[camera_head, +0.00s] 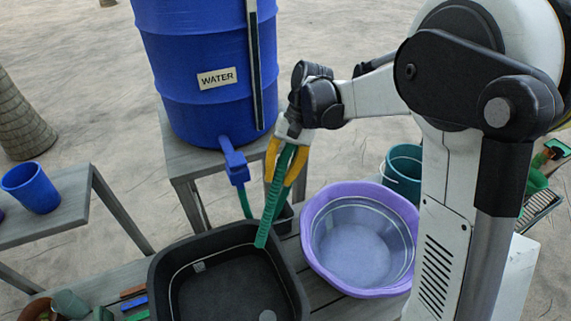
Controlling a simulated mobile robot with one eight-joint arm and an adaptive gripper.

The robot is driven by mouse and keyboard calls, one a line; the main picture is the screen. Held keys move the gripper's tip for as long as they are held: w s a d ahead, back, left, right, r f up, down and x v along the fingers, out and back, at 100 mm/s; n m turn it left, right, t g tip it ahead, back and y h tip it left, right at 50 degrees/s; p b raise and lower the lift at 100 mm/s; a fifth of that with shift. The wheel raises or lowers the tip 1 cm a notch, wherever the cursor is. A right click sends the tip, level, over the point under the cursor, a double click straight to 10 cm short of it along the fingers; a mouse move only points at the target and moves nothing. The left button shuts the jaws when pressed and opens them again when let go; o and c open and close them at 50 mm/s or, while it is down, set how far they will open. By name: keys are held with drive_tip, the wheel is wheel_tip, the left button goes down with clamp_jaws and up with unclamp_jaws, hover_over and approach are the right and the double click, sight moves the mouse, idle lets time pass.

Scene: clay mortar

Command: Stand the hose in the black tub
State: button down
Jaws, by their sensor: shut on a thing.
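The green ribbed hose (272,208) hangs from my gripper (284,170), tilted, with its lower end toward the lower left. My gripper's yellow fingers are shut on its upper part. The lower end appears over the back right rim of the black tub (222,287); I cannot tell how high above it. The black tub is wide and looks empty, apart from small pale and grey spots inside. Its near side is cut off by the picture's bottom edge.
A blue water barrel (205,75) stands behind, with a blue tap (233,160) and a green piece (244,203) below it. A purple basin (312,228) sits right of the tub. Small pots (70,304) and coloured sticks (133,303) lie left. A blue cup (31,187) stands farther left.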

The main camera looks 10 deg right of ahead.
sight(266, 214)
drive_tip(key=b+x, duration=0.4)
drive_tip(key=x, duration=0.2)
drive_tip(key=s+b+x, duration=0.1)
drive_tip(key=b+x, duration=0.2)
drive_tip(key=x, duration=0.3)
drive_tip(key=s+b+x, duration=0.1)
drive_tip(key=b+x, duration=0.3)
drive_tip(key=x, duration=0.3)
drive_tip(key=shift+a+r+b, duration=0.1)
drive_tip(key=shift+r+b, duration=0.2)
drive_tip(key=shift+r, duration=0.05)
drive_tip(key=shift+c, duration=1.8)
unclamp_jaws()
drive_tip(key=shift+r, duration=0.1)
drive_tip(key=shift+s+a+p+v, duration=0.1)
drive_tip(key=shift+s+p+v, duration=0.05)
drive_tip(key=shift+p+v, duration=2.1)
drive_tip(key=shift+s+a+p+v, duration=0.15)
drive_tip(key=shift+p+v, duration=1.25)
drive_tip(key=shift+v, duration=1.7)
drive_tip(key=shift+r, duration=0.15)
